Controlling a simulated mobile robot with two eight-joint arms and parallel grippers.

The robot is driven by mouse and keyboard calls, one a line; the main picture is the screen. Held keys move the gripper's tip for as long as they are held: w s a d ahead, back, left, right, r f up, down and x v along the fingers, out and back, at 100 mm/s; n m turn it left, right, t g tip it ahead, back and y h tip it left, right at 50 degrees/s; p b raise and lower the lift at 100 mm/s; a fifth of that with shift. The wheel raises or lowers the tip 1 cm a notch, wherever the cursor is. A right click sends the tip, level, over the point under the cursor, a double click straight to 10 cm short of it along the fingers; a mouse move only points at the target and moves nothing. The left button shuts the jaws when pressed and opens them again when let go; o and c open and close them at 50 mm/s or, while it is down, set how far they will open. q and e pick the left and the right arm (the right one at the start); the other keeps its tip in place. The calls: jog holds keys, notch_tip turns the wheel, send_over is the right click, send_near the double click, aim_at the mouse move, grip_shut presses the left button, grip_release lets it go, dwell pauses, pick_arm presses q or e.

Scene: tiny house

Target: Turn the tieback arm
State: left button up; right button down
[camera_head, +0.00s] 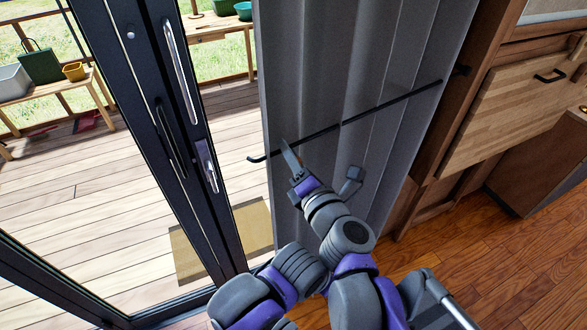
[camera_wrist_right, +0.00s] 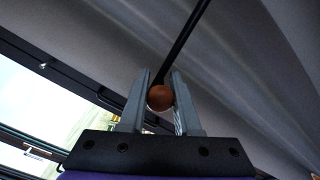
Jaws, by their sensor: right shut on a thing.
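The tieback arm (camera_head: 370,112) is a long thin black rod across the grey curtain (camera_head: 345,60). It runs from a wall mount at the upper right down to a bent free end at the lower left. My right gripper (camera_head: 287,150) is at the rod near that free end. In the right wrist view the rod (camera_wrist_right: 185,38) leads down between the fingers of my right gripper (camera_wrist_right: 159,92), with a round brown knob (camera_wrist_right: 160,97) between them. The fingers are shut on the tieback arm. My left gripper is not in view.
A dark-framed glass door (camera_head: 185,130) with silver handles stands left of the curtain. Outside are a wooden deck (camera_head: 80,190), a doormat (camera_head: 190,252) and a bench with pots. Wooden cabinets (camera_head: 525,95) are at the right, with open wood floor (camera_head: 470,250) below.

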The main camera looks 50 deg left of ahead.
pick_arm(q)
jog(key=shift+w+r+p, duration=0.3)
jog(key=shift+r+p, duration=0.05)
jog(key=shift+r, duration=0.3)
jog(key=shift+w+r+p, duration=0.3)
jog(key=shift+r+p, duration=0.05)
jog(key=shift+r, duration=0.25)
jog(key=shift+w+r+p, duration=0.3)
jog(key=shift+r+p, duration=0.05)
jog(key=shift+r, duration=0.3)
pick_arm(e)
notch_tip(320, 180, up, 9)
jog(key=m, duration=0.1)
jog(key=shift+s+a+m, duration=0.2)
jog(key=shift+s+m, duration=0.15)
jog(key=shift+m, duration=0.05)
jog(key=c, duration=0.9)
grip_release()
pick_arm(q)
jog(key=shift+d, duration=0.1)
pick_arm(e)
jog(key=shift+o, duration=0.3)
jog(key=shift+d, duration=0.1)
jog(key=shift+d, duration=0.1)
